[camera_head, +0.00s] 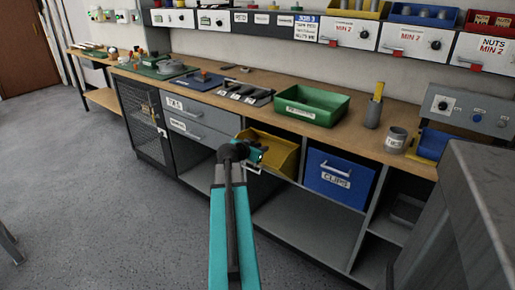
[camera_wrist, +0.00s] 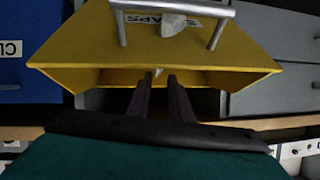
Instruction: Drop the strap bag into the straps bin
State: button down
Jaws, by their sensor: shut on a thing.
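The yellow straps bin (camera_head: 271,152) sits in the open shelf below the bench, left of the blue bin. In the wrist view the yellow bin (camera_wrist: 90,50) appears upside down, with its metal handle and partly covered STRAPS label. My gripper (camera_head: 253,152) is at the bin's front rim. In the wrist view my gripper (camera_wrist: 160,78) has its two dark fingers close together near the rim, with a small pale piece between the tips, apparently part of the strap bag (camera_wrist: 158,72). A whitish lump (camera_wrist: 173,24) shows in front of the label; I cannot tell whether it joins that piece.
A blue CLIPS bin (camera_head: 338,178) stands right of the yellow bin, and grey drawers (camera_head: 200,125) to its left. The bench top above carries a green tray (camera_head: 311,104) and several tools. A grey cabinet (camera_head: 470,215) stands close at the right.

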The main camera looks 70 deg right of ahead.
jog(key=shift+s+d+f, duration=0.2)
jog(key=shift+d+f, duration=0.5)
jog(key=shift+f, duration=0.05)
jog(key=shift+s+d+f, duration=0.15)
jog(key=shift+d+f, duration=0.5)
jog(key=shift+f, duration=0.1)
jog(key=c, duration=1.5)
grip_release()
jog(key=shift+a, duration=0.15)
jog(key=v, duration=1.3)
jog(key=shift+w+a+r, duration=0.1)
jog(key=shift+a+r, duration=0.1)
jog(key=shift+a, duration=0.05)
